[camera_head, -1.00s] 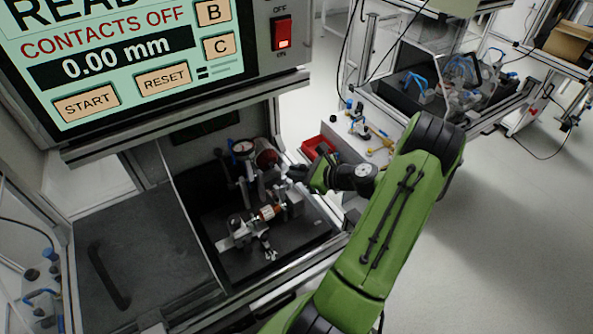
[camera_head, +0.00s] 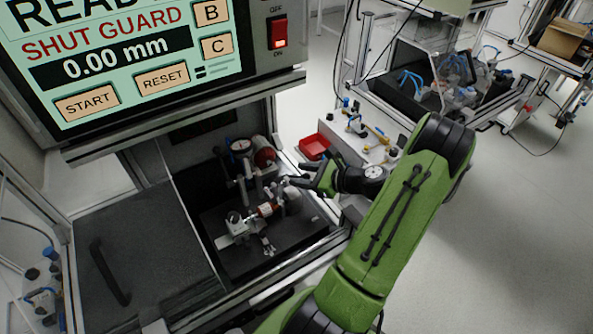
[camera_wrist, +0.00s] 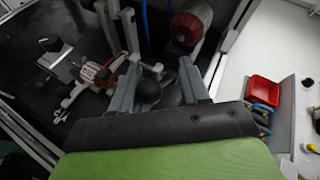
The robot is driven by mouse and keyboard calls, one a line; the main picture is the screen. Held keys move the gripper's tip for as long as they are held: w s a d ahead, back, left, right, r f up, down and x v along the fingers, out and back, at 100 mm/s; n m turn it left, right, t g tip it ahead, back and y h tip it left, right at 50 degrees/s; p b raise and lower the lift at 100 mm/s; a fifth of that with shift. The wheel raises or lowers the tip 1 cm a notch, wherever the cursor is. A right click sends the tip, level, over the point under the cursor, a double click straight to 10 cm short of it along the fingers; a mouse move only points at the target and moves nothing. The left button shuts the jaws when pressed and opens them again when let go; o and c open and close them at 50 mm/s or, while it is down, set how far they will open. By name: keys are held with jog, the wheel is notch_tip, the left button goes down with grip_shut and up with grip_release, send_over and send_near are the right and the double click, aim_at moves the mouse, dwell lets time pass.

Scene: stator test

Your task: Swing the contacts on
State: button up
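The test stand shows a small stator (camera_head: 267,209) with copper-red windings in a metal fixture on a dark plate; it also shows in the wrist view (camera_wrist: 92,74). My gripper (camera_head: 298,178) is at the right of the fixture. In the wrist view its two grey fingers are apart, so my gripper (camera_wrist: 157,66) is open. A black ball knob (camera_wrist: 149,92) shows between the fingers, with no clear grip on it. The contacts are too small to tell apart. The screen (camera_head: 115,50) reads "SHUT GUARD" and 0.00 mm.
A dial gauge (camera_head: 241,147) and a red cylinder (camera_head: 263,155) stand behind the fixture. A dark panel with a black handle (camera_head: 106,274) is at the left. A red bin (camera_head: 314,146) sits on the side bench at right. A lit red switch (camera_head: 280,33) is beside the screen.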

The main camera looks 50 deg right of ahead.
jog(key=s, duration=0.2)
jog(key=shift+s+d+r, duration=0.1)
jog(key=shift+s+d, duration=0.2)
jog(key=shift+s, duration=0.1)
jog(key=s+d+f, duration=0.3)
jog(key=d, duration=0.4)
jog(key=shift+f, duration=0.3)
jog(key=shift+a, duration=0.1)
jog(key=p+v, duration=0.1)
jog(key=v, duration=1.5)
jog(key=shift+a, duration=0.1)
